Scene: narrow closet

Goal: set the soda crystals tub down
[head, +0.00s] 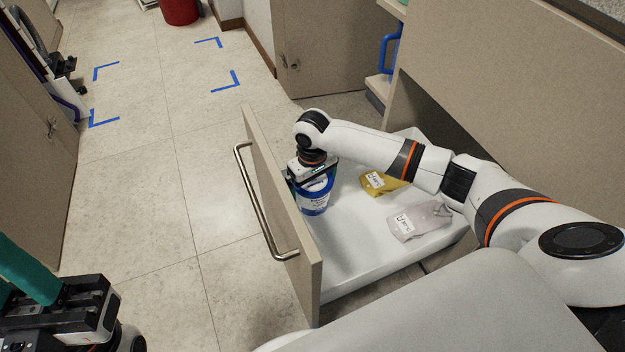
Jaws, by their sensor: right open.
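The soda crystals tub (314,199) is blue with a pale label. It stands upright in the open drawer (365,257), close behind the drawer front. My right gripper (313,178) points down over the top of the tub with its jaws open. The gripper hides most of the tub's top, so contact with the fingers cannot be made out. My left gripper (62,300) is at the lower left, apart from the drawer, and appears shut on a teal cylindrical object (28,268), which is cut off by the picture's edge.
A yellow packet (380,183) and a pale grey packet (420,220) lie in the drawer right of the tub. The drawer front (283,222) has a metal bar handle (258,205). Blue corner tapes (228,82) mark the clear floor. A red bin (180,10) stands far back.

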